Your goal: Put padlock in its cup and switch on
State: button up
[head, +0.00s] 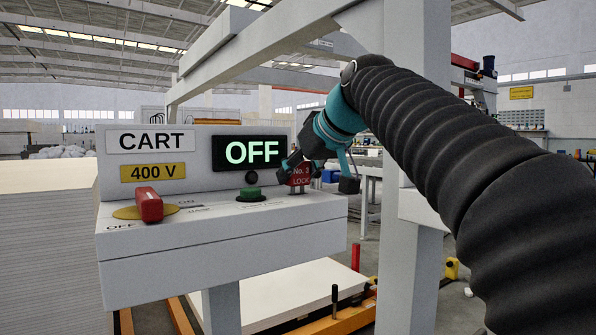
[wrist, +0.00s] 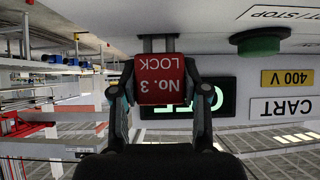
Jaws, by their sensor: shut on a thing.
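The red padlock (head: 300,174), marked LOCK, is held at the right end of the grey console. In the wrist view the padlock (wrist: 163,78) reads "No. 3 LOCK", upside down. My gripper (head: 314,172) is shut on it, with one finger at each side in the wrist view (wrist: 160,82). Grey bars show past the padlock there; I cannot tell whether they are its shackle. The red switch handle (head: 149,205) sits on a yellow disc on the console's left side, near OFF. The display (head: 249,153) reads OFF. I cannot make out the cup.
A green button (head: 250,194) stands on the console top (head: 218,222), left of my gripper; it also shows in the wrist view (wrist: 258,44). A grey gantry post (head: 408,270) rises to the right, behind my arm. Red and black upright handles stand below the console.

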jog(key=shift+f+b, duration=0.55)
jog(key=shift+f, duration=0.2)
jog(key=o, duration=1.3)
jog(key=shift+r, duration=0.1)
jog(key=v, duration=1.2)
